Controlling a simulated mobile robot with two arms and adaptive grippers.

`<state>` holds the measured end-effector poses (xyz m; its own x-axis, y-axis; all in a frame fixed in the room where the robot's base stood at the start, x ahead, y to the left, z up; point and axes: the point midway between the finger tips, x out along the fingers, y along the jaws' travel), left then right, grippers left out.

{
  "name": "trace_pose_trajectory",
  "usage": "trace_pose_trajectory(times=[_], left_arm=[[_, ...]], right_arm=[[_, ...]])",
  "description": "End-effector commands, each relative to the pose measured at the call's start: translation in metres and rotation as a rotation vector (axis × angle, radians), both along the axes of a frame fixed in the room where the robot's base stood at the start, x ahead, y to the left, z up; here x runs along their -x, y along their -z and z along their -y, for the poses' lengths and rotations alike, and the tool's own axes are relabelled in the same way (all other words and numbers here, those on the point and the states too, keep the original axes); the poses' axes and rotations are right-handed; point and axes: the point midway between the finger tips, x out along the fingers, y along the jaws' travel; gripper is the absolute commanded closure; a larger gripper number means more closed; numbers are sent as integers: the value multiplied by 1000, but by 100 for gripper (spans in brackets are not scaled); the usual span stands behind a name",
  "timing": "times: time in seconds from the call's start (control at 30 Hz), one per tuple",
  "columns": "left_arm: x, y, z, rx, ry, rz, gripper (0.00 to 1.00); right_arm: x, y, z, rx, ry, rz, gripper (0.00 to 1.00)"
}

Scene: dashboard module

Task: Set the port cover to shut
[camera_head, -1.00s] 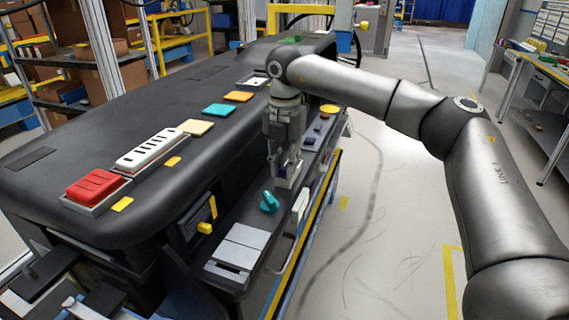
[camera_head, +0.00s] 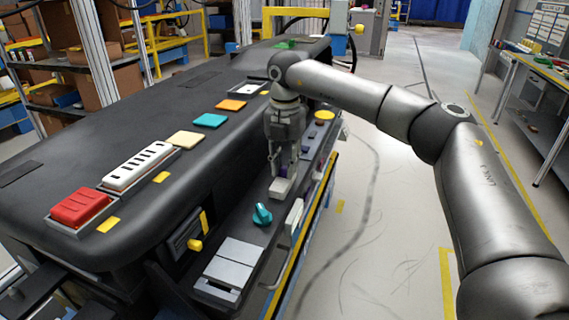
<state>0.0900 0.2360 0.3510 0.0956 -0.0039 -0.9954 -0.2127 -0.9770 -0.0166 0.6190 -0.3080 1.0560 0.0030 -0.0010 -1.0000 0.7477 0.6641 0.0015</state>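My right gripper (camera_head: 284,168) points down over the lower ledge of the dashboard module, just above a small pale grey box-like part (camera_head: 283,188). I cannot tell whether its fingers touch this part or how far apart they are. The part may be the port cover, but its lid position is not clear. A light grey two-panel block (camera_head: 232,262) lies flat at the near end of the ledge. A turquoise knob (camera_head: 262,214) stands between that block and the gripper. My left gripper cannot be made out.
The black module top (camera_head: 130,125) carries a red switch (camera_head: 80,208), a white strip (camera_head: 138,165) and coloured pads. A yellow lever (camera_head: 195,245) sticks out from its side. A white handle (camera_head: 294,217) is on the ledge's outer edge. Floor to the right is clear.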

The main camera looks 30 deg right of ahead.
Motion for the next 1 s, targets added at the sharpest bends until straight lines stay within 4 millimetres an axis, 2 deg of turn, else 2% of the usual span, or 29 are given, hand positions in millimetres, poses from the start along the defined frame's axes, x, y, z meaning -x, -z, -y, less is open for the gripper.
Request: trace_pose_trajectory(times=[0.03, 0.1, 0.4, 0.53, 1.0], left_arm=[[2, 0, -2, -2, 1, -4, 64], [4, 0, -2, -3, 1, -7, 64], [5, 0, -2, -3, 1, -8, 64], [5, 0, -1, -1, 0, -7, 64], [3, 0, 0, 0, 0, -5, 64]], right_arm=[[0, 0, 0, 0, 0, 0, 68], [0, 0, -1, -1, -1, -1, 59], [1, 0, -1, -1, -2, -2, 59], [0, -9, -1, 0, -1, -1, 59], [0, -100, -2, -1, 0, 0, 59]])
